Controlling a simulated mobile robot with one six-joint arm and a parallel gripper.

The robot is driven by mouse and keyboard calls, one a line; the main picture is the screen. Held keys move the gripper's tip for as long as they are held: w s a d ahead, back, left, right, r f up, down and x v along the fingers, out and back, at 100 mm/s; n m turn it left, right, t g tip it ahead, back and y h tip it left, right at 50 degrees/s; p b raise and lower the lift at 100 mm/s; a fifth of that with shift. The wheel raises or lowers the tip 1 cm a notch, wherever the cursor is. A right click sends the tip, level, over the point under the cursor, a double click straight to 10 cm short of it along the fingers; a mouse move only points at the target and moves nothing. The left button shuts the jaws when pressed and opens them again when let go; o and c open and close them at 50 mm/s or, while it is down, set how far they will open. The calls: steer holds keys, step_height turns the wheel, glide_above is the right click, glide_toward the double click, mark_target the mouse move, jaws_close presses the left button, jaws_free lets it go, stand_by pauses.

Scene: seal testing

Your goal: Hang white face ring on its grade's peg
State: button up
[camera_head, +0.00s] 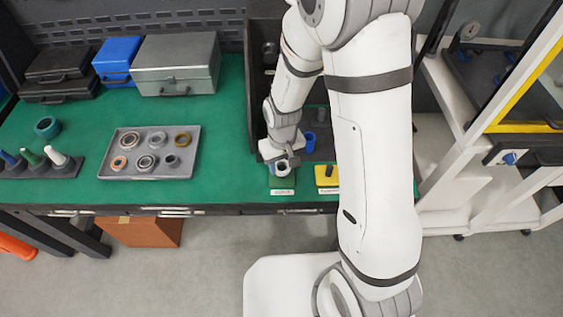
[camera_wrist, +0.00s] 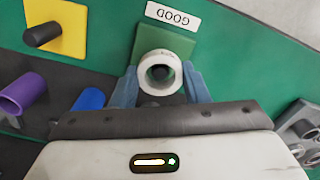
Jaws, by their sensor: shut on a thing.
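The white face ring (camera_wrist: 148,63) is between the two blue-grey fingers of my gripper (camera_wrist: 160,78), which is shut on it. It also shows in the head view (camera_head: 282,169), below my gripper (camera_head: 279,162). The ring is over the green plate (camera_wrist: 186,46) with the "GOOD" label (camera_wrist: 173,16). Something dark shows inside the ring's hole, in line with a peg there; I cannot tell whether the ring is around that peg or only above it.
A yellow plate (camera_wrist: 68,20) with a dark peg (camera_wrist: 42,35) stands beside it. Purple (camera_wrist: 22,93) and blue (camera_wrist: 90,99) cylinders are close by. A grey tray (camera_head: 190,173) with several rings lies left on the green bench, near a stand with coloured pegs (camera_head: 33,157).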

steer(key=shift+f, duration=0.1)
stand_by(0.3)
steer(key=o, duration=1.2)
steer(key=shift+r+p, duration=1.7)
steer(key=shift+r, duration=0.9)
steer(key=s+d+r+m+t, duration=0.1)
steer(key=s+d+r, duration=0.3)
steer(key=r, duration=0.3)
steer(key=s+d+r+m+t, duration=0.1)
steer(key=s+d+r, duration=0.3)
steer(key=r, duration=0.4)
steer(key=s+d+r+m+t, duration=0.1)
steer(key=s+d+r, duration=0.3)
steer(key=r, duration=0.4)
steer(key=shift+s+m, duration=0.35)
steer(key=shift+m, duration=0.25)
